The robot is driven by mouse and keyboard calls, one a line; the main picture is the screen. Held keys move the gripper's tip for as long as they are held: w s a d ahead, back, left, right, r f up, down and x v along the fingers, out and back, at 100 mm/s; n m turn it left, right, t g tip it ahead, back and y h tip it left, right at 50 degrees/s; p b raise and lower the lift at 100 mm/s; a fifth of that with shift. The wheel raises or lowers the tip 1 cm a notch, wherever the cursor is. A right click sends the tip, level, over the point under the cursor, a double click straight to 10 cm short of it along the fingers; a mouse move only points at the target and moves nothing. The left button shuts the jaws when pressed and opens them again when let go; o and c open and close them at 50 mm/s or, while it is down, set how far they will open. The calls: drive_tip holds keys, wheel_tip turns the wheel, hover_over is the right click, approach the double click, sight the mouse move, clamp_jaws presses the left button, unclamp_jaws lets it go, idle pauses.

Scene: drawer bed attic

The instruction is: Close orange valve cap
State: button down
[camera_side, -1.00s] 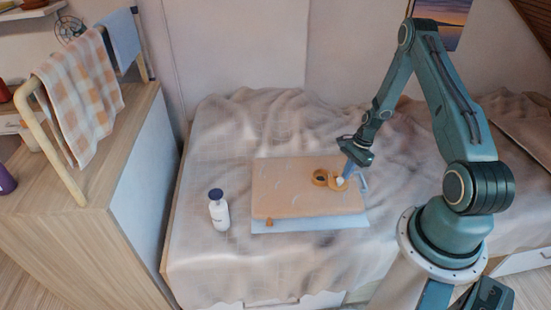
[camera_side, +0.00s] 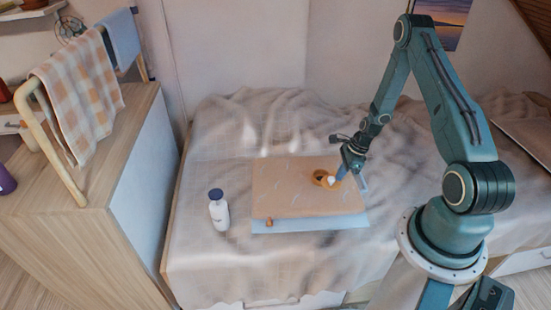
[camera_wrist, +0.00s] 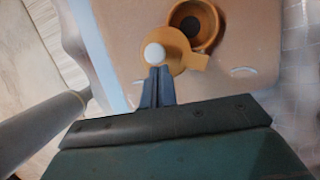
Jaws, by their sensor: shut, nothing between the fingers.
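The orange valve base (camera_wrist: 194,22) is a round ring with a dark centre, standing on an orange pad (camera_side: 285,200). Its cap (camera_wrist: 180,62), an orange disc with a white plug (camera_wrist: 154,53) facing up and a side tab, lies beside the ring and overlaps its near edge in the wrist view. The dark centre of the ring is uncovered. In the side view the valve (camera_side: 322,178) shows small near the pad's far right part. My gripper (camera_wrist: 160,72) is shut and empty, its tips at the cap's edge just below the plug; I cannot tell if they touch.
The pad lies on a pale blue sheet (camera_side: 290,227) on a rumpled bed (camera_side: 300,265). A white bottle with a dark cap (camera_side: 219,211) stands left of the pad. A wooden cabinet (camera_side: 70,200) stands left.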

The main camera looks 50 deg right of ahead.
sight(327, 178)
drive_tip(key=m, duration=0.1)
drive_tip(key=w+a+m, duration=0.1)
drive_tip(key=shift+m+h, duration=0.4)
drive_tip(key=m, duration=0.1)
drive_tip(key=w+m+h, duration=0.1)
drive_tip(key=m, duration=0.1)
drive_tip(key=shift+w+a+t, duration=0.3)
drive_tip(key=shift+t, duration=0.1)
drive_tip(key=shift+w, duration=1.35)
drive_tip(key=shift+w+d+m, duration=0.1)
drive_tip(key=shift+w+m, duration=0.05)
drive_tip(key=shift+m, duration=0.15)
drive_tip(key=shift+d, duration=0.25)
drive_tip(key=shift+s+d, duration=0.2)
drive_tip(key=shift+d, duration=0.3)
drive_tip(key=shift+s, duration=0.15)
